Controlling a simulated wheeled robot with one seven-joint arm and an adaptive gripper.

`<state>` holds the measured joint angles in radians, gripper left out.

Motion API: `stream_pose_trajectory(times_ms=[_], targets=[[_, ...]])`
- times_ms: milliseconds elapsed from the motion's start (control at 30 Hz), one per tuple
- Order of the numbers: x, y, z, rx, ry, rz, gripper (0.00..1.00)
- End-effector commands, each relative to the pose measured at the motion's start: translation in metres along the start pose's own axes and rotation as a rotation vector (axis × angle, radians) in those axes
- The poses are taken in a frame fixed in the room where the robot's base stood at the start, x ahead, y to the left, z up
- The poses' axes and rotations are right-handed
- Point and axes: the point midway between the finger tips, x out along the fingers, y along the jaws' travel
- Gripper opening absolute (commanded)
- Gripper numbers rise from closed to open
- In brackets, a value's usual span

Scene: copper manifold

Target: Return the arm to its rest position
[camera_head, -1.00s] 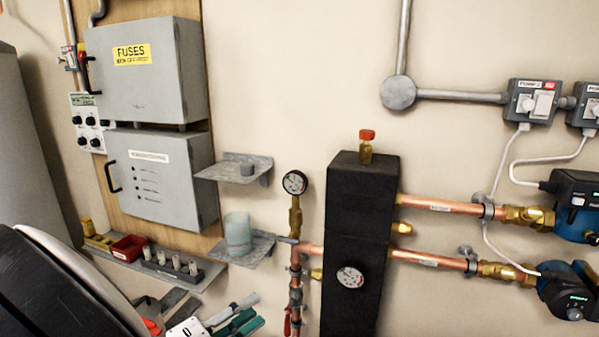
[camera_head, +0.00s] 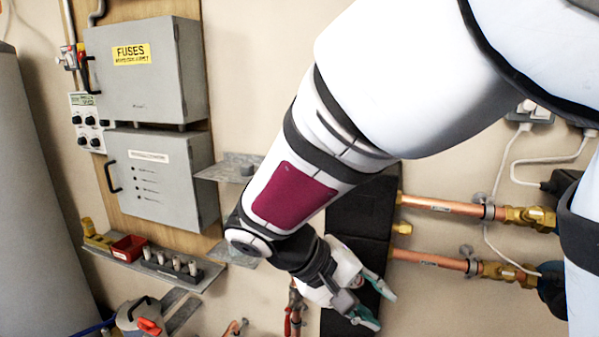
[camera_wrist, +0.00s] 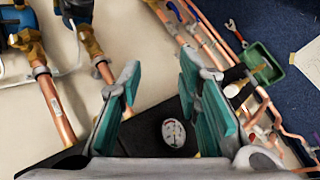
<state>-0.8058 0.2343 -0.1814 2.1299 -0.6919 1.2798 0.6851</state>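My arm reaches down across the head view from the upper right. My gripper (camera_head: 372,301) is in front of the lower part of the black manifold block (camera_head: 345,232). In the wrist view my gripper (camera_wrist: 157,92) shows two teal-padded fingers spread apart with nothing between them. The black block (camera_wrist: 140,133) and its round gauge (camera_wrist: 173,132) lie beyond and below the fingers. My arm hides the block's top and the upper gauge in the head view.
Copper pipes (camera_head: 440,206) run right from the block to the pumps. Grey fuse boxes (camera_head: 147,72) hang at the left. A shelf (camera_head: 190,284) holds a red bin (camera_head: 128,248) and small fittings. In the wrist view a green tray (camera_wrist: 262,64) lies on the blue floor (camera_wrist: 240,12).

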Motion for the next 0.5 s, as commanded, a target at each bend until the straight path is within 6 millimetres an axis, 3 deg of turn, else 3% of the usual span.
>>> stream_pose_trajectory(times_ms=[33,200,500], targets=[[0.004,0.013,0.014,0.027,-0.016,-0.069,0.31],[0.011,0.036,0.057,0.087,-0.029,-0.277,0.31],[0.007,0.057,0.124,0.233,0.071,-0.57,0.31]])
